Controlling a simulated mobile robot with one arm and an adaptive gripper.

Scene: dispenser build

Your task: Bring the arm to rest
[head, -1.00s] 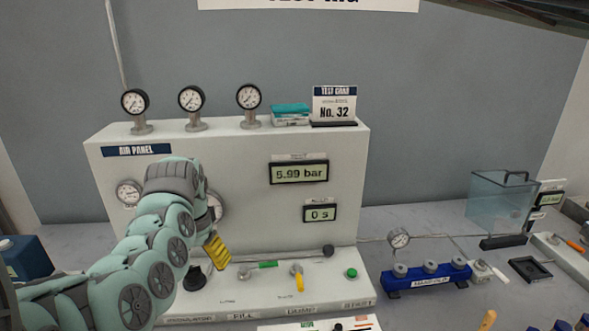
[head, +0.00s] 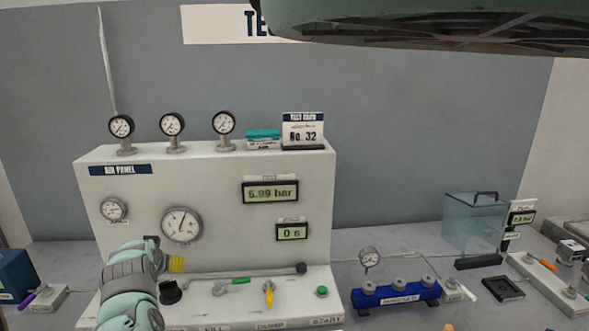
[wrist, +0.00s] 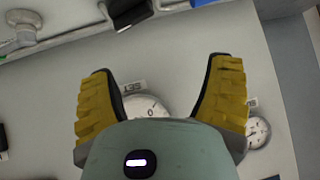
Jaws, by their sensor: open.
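My gripper (wrist: 165,85) shows in the wrist view with its two yellow ridged fingers spread wide and nothing between them. Beyond the fingers is the panel face with a round gauge (wrist: 148,107), partly hidden by my gripper's body. In the head view my arm stands at the lower left in front of the air panel (head: 120,235). Only a bit of a yellow finger (head: 177,264) shows there, just below the large round gauge (head: 181,224) and apart from it as far as I can see.
A black knob (head: 170,292), a green-handled lever (head: 235,281), a yellow lever (head: 268,293) and a green button (head: 322,292) sit on the panel's ledge. A blue manifold (head: 396,295) and a clear tank (head: 474,223) stand to the right. Part of my arm crosses the upper right.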

